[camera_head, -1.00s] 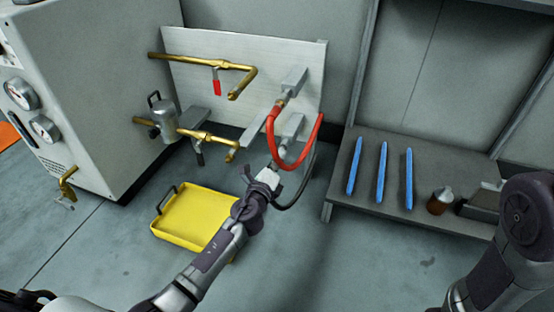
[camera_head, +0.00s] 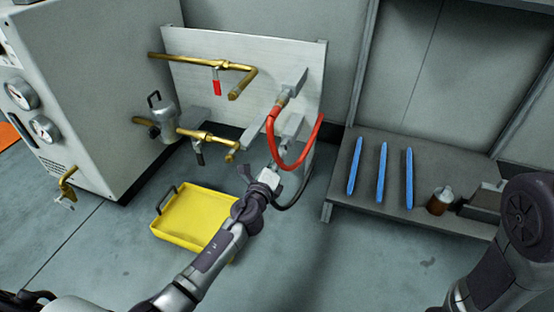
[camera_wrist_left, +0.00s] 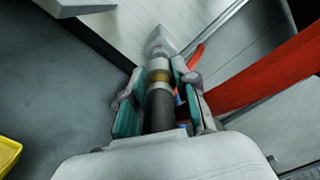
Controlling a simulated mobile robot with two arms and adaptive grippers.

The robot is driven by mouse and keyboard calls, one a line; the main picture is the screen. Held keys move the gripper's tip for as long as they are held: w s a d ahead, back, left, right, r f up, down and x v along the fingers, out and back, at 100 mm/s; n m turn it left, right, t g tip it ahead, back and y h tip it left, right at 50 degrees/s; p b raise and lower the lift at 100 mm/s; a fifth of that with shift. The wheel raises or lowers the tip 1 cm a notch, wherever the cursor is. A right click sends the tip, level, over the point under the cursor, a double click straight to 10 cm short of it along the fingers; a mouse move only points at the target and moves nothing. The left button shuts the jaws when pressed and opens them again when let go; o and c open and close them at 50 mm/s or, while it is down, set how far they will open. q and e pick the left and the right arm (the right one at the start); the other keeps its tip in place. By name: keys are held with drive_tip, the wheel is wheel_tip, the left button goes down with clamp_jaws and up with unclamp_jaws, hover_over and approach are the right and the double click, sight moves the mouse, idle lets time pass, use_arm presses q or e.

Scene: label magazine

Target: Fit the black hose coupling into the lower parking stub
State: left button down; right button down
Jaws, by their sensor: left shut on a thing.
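My left gripper (camera_head: 272,174) is shut on the black hose coupling in front of the white panel. In the left wrist view the coupling (camera_wrist_left: 159,105) is a dark cylinder with a brass band, between the teal finger pads. Its front end lines up with the grey lower parking stub (camera_wrist_left: 160,44) and looks close to or touching it; I cannot tell how far it is on. The lower stub's bracket (camera_head: 292,125) shows in the head view, partly behind the red hose. The black hose (camera_head: 293,199) loops down behind my gripper. My right gripper is out of view.
A red hose (camera_head: 294,167) hangs from the upper stub (camera_head: 283,102) and loops close by my left gripper. Brass pipes with valves (camera_head: 210,62) are on the panel's left. A yellow tray (camera_head: 180,242) lies on the floor. Blue rods (camera_head: 382,172) lie on the right shelf.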

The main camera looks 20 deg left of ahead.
use_arm(q)
drive_tip(key=shift+w, duration=0.65)
drive_tip(key=shift+w+b, duration=0.4)
drive_tip(key=shift+w, duration=0.25)
drive_tip(key=c, duration=0.8)
unclamp_jaws()
drive_tip(key=shift+s, duration=0.25)
drive_tip(key=s, duration=1.1)
drive_tip(key=shift+s+a, duration=0.2)
drive_tip(key=shift+s, duration=0.1)
